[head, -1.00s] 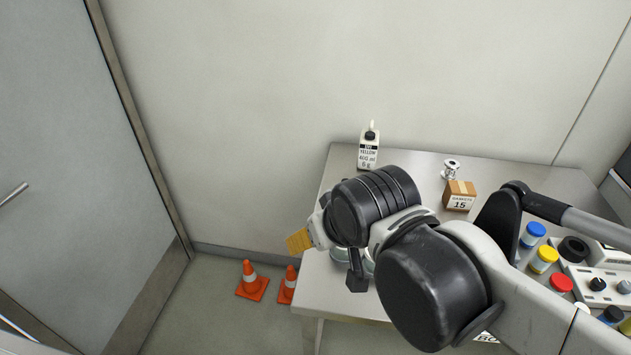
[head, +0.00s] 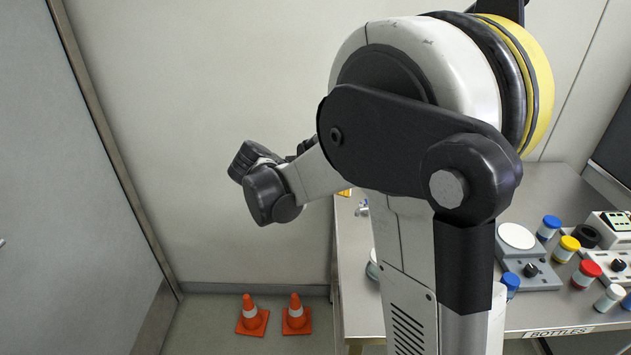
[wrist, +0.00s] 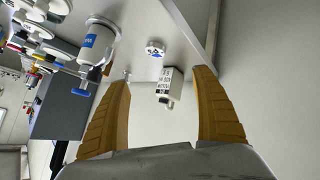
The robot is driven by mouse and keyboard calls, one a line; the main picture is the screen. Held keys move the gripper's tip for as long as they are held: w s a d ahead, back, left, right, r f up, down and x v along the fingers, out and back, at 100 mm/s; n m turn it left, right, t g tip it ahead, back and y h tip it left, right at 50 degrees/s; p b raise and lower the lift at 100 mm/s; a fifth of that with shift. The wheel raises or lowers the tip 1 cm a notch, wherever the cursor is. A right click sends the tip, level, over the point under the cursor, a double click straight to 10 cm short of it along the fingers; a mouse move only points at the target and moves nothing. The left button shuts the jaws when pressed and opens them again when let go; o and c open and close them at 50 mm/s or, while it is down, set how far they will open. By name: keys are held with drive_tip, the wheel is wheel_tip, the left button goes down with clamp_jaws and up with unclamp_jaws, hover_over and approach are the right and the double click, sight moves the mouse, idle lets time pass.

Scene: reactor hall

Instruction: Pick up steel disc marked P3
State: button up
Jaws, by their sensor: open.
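No P3 marking can be read in either view, so I cannot say for sure which thing is the steel disc. In the wrist view, a small round pale piece with a dark and blue mark (wrist: 155,48) lies on the grey surface, beyond the gap between my fingers. My gripper (wrist: 163,78) is open, with its two yellow-brown fingers wide apart and nothing held between them. In the head view my arm hides much of the table, and my gripper is mostly hidden behind it.
The steel table (head: 556,186) bears several coloured-lid jars at right. Two orange cones (head: 252,316) stand on the floor.

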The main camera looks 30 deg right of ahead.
sight(349, 213)
drive_tip(key=w+d+f+m+g+h+b, duration=0.1)
drive_tip(key=d+f+m+h, duration=0.1)
drive_tip(key=d+f+m, duration=0.1)
drive_tip(key=w+d+f+m+g+h+b, duration=0.1)
drive_tip(key=d+f+m+g+h, duration=0.1)
drive_tip(key=f, duration=0.3)
drive_tip(key=w+d+f+m+g+h+b, duration=0.1)
drive_tip(key=d+f+m+h, duration=0.1)
drive_tip(key=d+f+m, duration=0.2)
drive_tip(key=shift+d, duration=0.55)
drive_tip(key=b+x, duration=0.1)
drive_tip(key=x, duration=0.2)
drive_tip(key=b+x, duration=0.1)
drive_tip(key=x, duration=0.1)
drive_tip(key=shift+s+d+f+b, duration=0.1)
drive_tip(key=shift+s+d+b, duration=0.05)
drive_tip(key=shift+s+b, duration=0.2)
drive_tip(key=c, duration=1.5)
